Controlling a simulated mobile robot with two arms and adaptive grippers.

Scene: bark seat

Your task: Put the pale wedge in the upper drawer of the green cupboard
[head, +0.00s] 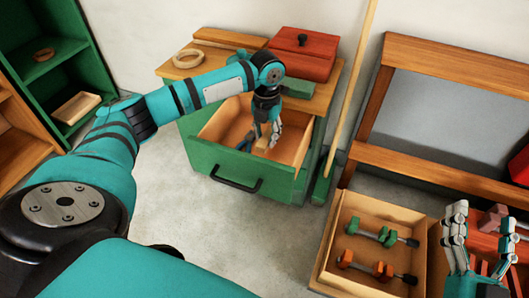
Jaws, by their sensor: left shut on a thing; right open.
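The green cupboard (302,187) stands against the wall, and its upper drawer (222,161) is pulled open, with a black handle on its green front. My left gripper (266,139) is inside the drawer's opening, pointing down, shut on the pale wedge (262,146). The wedge is small and partly hidden by the fingers. I cannot tell whether it touches the drawer floor. My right gripper (476,245) is open and empty at the lower right, near the wooden box.
A red box (303,55), a wooden ring (187,59) and a green block (298,88) lie on the cupboard top. A broom (345,100) leans at its right side. A wooden box (372,215) with dumbbell-like tools stands at the lower right. Grey floor is clear in front.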

